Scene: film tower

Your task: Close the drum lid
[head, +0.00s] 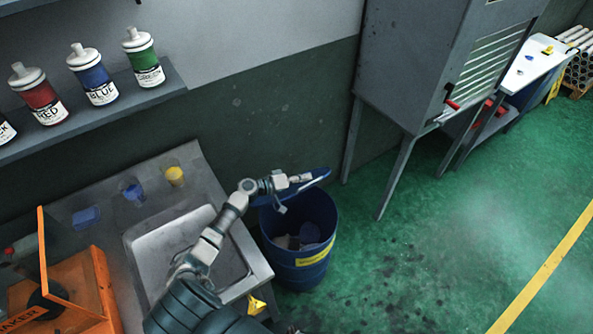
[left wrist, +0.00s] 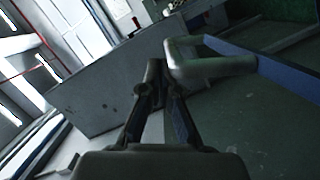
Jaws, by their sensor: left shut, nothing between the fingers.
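The blue drum (head: 300,250) with a yellow label stands on the green floor beside the sink counter. Its top is open and crumpled pale and bluish waste shows inside. The blue lid (head: 320,175) is raised and tilted at the drum's back edge, partly hidden behind my left gripper (head: 300,181). That gripper is shut and empty at the lid, above the drum opening; I cannot tell if it touches. In the left wrist view its fingers (left wrist: 155,105) are together, beside a grey bent bar (left wrist: 212,62) and a blue edge (left wrist: 275,77), which seem to be the lid's handle and rim. My right gripper is out of view.
The counter with a metal sink (head: 165,255) is left of the drum. A grey cabinet (head: 405,65) on legs stands behind and to the right. A shelf (head: 95,112) with ink bottles hangs at upper left. The green floor (head: 430,250) right of the drum is clear.

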